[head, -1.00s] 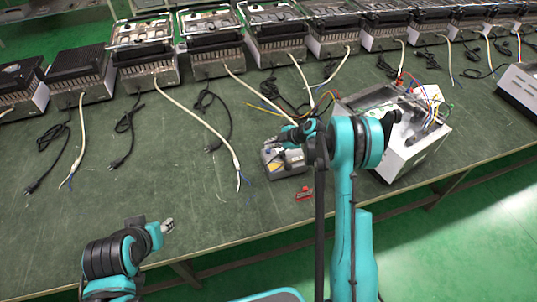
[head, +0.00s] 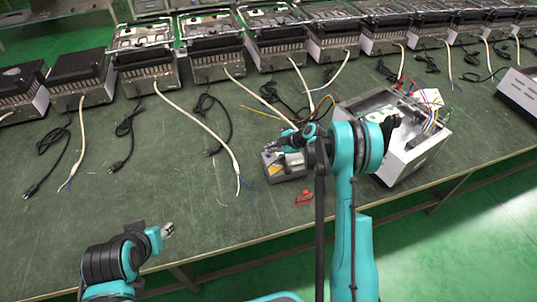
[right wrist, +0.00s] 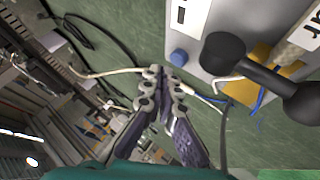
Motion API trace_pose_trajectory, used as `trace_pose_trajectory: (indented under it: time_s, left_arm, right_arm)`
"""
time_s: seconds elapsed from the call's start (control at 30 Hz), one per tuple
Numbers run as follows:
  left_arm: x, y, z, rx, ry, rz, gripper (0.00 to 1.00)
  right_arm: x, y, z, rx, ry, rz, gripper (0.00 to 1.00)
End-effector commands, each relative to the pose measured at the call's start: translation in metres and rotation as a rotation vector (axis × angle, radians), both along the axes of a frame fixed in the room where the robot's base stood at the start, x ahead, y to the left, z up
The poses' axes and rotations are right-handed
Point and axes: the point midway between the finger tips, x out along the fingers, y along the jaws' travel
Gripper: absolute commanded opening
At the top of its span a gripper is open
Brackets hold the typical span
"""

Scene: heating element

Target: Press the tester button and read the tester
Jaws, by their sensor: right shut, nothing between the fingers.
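The tester (head: 287,174) is a small grey box with a yellow part on the green bench, beside my right arm. In the right wrist view its light grey case (right wrist: 203,35) shows with part of a label, a yellow area and a blue button (right wrist: 179,57) near its edge. My right gripper (head: 270,145) is above the tester's left end and partly hides it. In the right wrist view the gripper (right wrist: 164,72) is shut and empty, its tips close to the blue button in the picture; I cannot tell if they touch. My left gripper (head: 168,229) is low at the bench's front edge; its jaws are too small to judge.
A white open case with wires (head: 408,150) stands right of the tester. A small red item (head: 304,198) lies in front of it. Heater units (head: 213,50) line the back, their white cables and black cords (head: 125,130) trailing forward. The front-left bench is mostly clear.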

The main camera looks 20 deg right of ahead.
Motion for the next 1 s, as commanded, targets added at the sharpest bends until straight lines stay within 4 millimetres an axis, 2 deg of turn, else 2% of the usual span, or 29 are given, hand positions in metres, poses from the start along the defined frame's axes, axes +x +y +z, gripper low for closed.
trace_pose_trajectory:
  time_s: [1.0]
  left_arm:
    - [0.0, 0.0, -0.0057, 0.0, 0.0, 0.0, 0.4]
  right_arm:
    - [0.0, 0.0001, -0.0082, 0.0, 0.0, 0.0, 0.0]
